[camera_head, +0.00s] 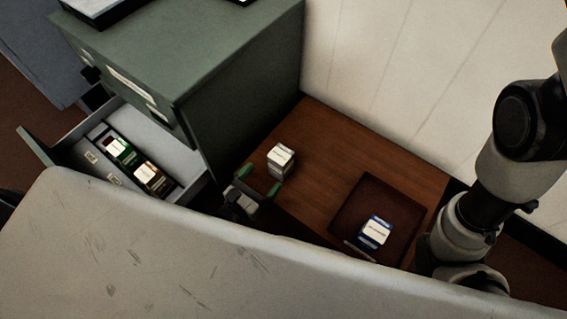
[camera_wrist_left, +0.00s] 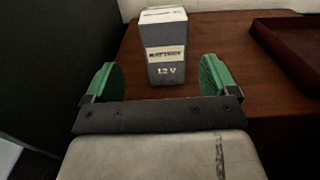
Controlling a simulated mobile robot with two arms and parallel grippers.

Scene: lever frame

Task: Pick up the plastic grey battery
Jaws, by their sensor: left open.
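The grey battery (camera_head: 280,162) is a small upright block with a pale top, standing on the brown wooden surface beside the green cabinet. My left gripper (camera_head: 258,180) is open and empty, just in front of the battery. In the left wrist view, the green fingertips of my left gripper (camera_wrist_left: 158,80) are spread wider than the battery, which stands ahead between them. My right gripper is not in view.
A dark tray (camera_head: 356,207) holding a blue and white box (camera_head: 376,232) lies right of the battery. The green cabinet (camera_head: 236,105) rises close on the left. Its open drawer (camera_head: 185,160) holds a green box (camera_head: 121,151) and a brown box (camera_head: 151,177). A pale wall (camera_head: 400,80) stands behind.

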